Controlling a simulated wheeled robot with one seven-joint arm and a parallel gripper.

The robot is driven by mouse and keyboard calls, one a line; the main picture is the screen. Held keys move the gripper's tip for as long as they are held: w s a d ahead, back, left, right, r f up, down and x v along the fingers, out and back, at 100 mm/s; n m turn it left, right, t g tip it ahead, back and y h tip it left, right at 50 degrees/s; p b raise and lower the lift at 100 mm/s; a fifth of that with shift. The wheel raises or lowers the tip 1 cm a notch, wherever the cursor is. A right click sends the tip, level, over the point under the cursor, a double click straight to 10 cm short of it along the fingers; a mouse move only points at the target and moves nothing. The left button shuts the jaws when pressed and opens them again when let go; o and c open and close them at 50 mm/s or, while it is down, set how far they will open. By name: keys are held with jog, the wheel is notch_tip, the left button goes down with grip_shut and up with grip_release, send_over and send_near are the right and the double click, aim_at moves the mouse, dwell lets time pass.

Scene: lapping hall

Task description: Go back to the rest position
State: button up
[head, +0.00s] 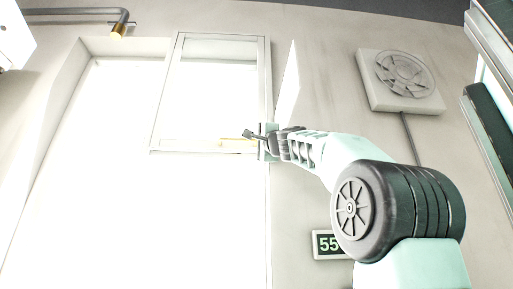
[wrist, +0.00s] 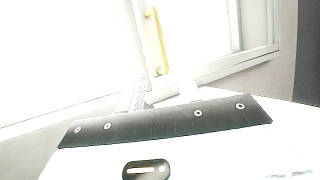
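My gripper (head: 250,136) is raised at the lower right corner of a white-framed window (head: 267,90) in the head view. A thin yellow handle (head: 236,140) lies along the window's lower edge, just left of my gripper. In the wrist view the yellow handle (wrist: 157,40) shows beyond my two pale fingers (wrist: 162,92). The fingers stand apart with a gap between them, and nothing shows held in it. Glare washes out the fingertips, so whether one touches the handle is unclear.
A white panel (head: 289,85) juts out right of the window. A pipe (head: 80,13) runs at the upper left. A dark-edged structure (head: 490,130) stands at the right edge.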

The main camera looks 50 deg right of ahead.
jog(key=shift+s+a, duration=0.1)
dwell(0.6)
